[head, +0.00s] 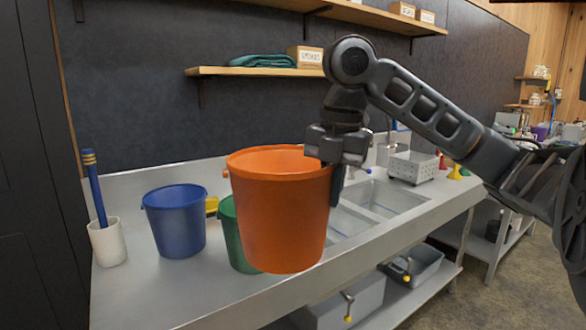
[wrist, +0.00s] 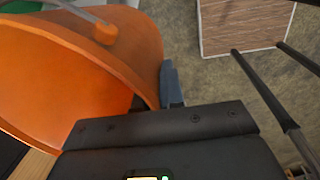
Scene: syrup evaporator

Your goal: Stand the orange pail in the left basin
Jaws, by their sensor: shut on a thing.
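The orange pail (head: 284,215) hangs upright in the head view, in front of the counter and covering part of it. My gripper (head: 335,178) is shut on the right side of its rim, with one finger outside the wall. In the wrist view the orange pail (wrist: 60,85) fills the left side, with a finger of my gripper (wrist: 165,88) against its wall. The left basin (head: 347,222) is sunk in the steel counter just right of the pail, which hides part of it. The right basin (head: 383,197) lies beyond it.
A blue pail (head: 175,222) and a partly hidden green pail (head: 229,232) stand on the counter (head: 150,290) at left. A white cup (head: 107,242) with a blue stick is at far left. A perforated steel box (head: 413,167) stands right of the basins. Grey tubs (head: 345,302) sit below.

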